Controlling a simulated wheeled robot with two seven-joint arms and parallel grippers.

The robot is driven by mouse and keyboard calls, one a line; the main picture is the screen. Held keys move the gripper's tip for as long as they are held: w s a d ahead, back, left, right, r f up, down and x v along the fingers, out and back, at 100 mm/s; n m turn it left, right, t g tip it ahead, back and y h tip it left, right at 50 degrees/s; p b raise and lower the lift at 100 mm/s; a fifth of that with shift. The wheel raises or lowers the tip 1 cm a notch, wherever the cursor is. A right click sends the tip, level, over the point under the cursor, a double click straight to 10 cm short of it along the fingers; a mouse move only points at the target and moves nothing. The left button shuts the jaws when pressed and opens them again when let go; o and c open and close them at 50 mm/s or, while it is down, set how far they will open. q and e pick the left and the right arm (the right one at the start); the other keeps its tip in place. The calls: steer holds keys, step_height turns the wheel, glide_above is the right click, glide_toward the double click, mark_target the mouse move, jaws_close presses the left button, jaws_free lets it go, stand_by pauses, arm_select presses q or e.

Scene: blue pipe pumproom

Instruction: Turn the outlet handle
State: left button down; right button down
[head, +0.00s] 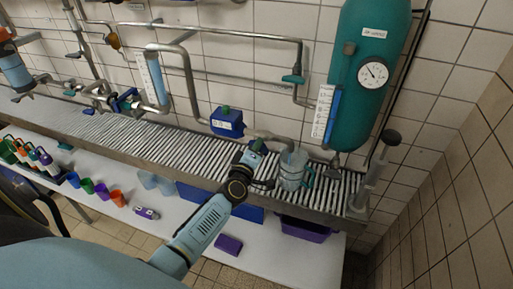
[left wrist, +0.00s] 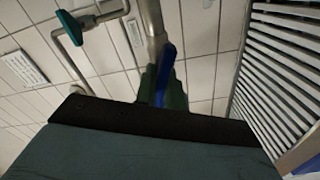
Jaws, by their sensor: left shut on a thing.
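The outlet handle is a blue lever (left wrist: 166,66) below a metal pipe (left wrist: 152,18) in the left wrist view. My left gripper (left wrist: 158,88) has dark green fingers shut on this lever. In the head view my left gripper (head: 256,148) is at the outlet pipe (head: 268,136), just left of a clear jug (head: 292,170). The jug stands on the slatted counter under the pipe's end. The gripper and wrist largely hide the handle in the head view. My right gripper is out of view.
A blue meter box (head: 227,122) sits on the pipe to the left. A green tank (head: 368,75) with a gauge hangs at the right. A grey upright plunger-like device (head: 375,170) stands at the counter's right end. Coloured cups (head: 102,191) stand on the lower shelf.

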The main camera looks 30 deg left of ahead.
arm_select(q)
steer(key=shift+f+n, duration=0.1)
steer(key=shift+n, duration=0.4)
steer(key=c, duration=1.5)
jaws_free()
steer(key=v, duration=1.3)
steer(key=shift+s+d, duration=0.15)
steer(key=shift+s, duration=0.1)
